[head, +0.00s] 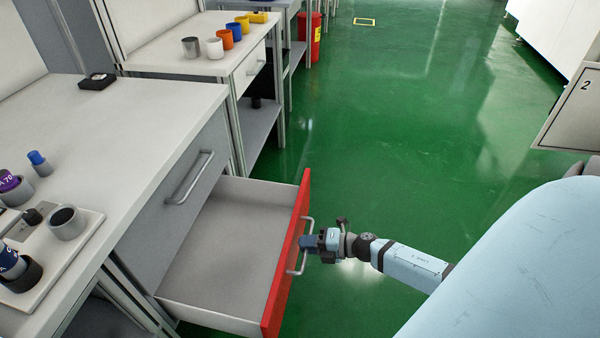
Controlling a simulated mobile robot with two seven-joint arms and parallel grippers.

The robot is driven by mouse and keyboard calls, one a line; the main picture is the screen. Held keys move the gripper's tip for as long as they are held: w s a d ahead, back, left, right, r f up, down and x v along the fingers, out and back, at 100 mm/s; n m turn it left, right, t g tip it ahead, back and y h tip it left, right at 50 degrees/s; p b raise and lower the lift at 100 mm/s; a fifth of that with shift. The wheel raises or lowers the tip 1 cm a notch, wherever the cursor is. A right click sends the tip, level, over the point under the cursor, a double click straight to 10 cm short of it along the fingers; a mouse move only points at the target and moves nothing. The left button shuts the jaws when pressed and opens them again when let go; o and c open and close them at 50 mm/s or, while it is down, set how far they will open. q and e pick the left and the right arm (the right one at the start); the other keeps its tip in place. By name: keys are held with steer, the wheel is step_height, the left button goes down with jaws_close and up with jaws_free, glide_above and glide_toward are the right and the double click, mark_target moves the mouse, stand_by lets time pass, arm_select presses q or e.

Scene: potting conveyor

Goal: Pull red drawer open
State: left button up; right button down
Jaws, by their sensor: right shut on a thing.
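The red drawer (287,258) is pulled out from under the white workbench at the left. Its white inside (225,250) shows and looks empty. A grey bar handle (306,227) is fixed to its red front. My right gripper (308,242) is shut on this handle, its arm coming in from the right. The fingertips partly hide the middle of the handle. My left gripper is out of view.
The workbench (150,110) carries a tray (85,235) with a metal cup. Several coloured cups stand on a farther bench (170,50). The green floor (400,130) is clear.

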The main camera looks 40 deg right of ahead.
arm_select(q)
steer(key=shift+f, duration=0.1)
arm_select(e)
steer(key=c, duration=1.2)
jaws_free()
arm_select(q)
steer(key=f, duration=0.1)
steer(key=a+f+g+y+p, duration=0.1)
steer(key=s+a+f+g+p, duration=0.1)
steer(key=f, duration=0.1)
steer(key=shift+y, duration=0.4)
arm_select(e)
steer(key=v, duration=1.4)
steer(key=shift+f, duration=0.1)
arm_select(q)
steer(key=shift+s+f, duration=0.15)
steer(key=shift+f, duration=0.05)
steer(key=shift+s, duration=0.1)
